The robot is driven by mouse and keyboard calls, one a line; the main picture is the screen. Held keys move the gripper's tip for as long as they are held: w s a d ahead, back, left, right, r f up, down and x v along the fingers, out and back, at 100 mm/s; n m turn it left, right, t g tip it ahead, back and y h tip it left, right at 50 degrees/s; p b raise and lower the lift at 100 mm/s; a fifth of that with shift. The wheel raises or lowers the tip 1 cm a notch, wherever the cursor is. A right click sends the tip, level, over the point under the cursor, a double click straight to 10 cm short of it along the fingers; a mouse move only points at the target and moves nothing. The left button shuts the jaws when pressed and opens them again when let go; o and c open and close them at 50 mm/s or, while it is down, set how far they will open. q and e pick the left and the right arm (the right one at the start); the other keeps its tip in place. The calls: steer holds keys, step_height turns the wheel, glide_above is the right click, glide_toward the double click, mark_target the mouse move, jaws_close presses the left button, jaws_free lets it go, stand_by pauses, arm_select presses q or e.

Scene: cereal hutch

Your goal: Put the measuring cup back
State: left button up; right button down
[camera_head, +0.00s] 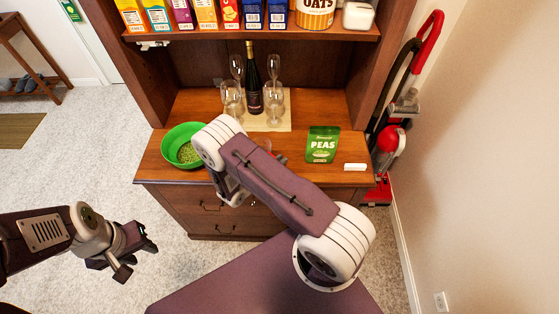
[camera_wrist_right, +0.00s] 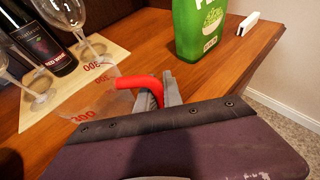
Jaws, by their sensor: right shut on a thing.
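The clear measuring cup (camera_wrist_right: 92,92) with red markings shows in the right wrist view. My right gripper (camera_wrist_right: 158,92) is shut on its red handle (camera_wrist_right: 138,82). The cup is over or on the wooden counter, beside the mat; I cannot tell whether its base touches. In the head view my right arm hides most of the cup, and only a small part (camera_head: 266,145) shows. My left gripper (camera_head: 136,256) is open and empty, low at the left over the floor, well away from the hutch.
A green bowl of peas (camera_head: 176,150) stands left on the counter (camera_head: 335,178). A wine bottle (camera_head: 254,88) and several glasses stand on a mat (camera_head: 284,120) behind. A green peas packet (camera_head: 322,144) and a white object (camera_head: 355,166) are at right. The shelf above (camera_head: 215,32) holds boxes.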

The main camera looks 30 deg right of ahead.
steer(key=shift+f, duration=0.15)
steer(key=c, duration=1.5)
jaws_free()
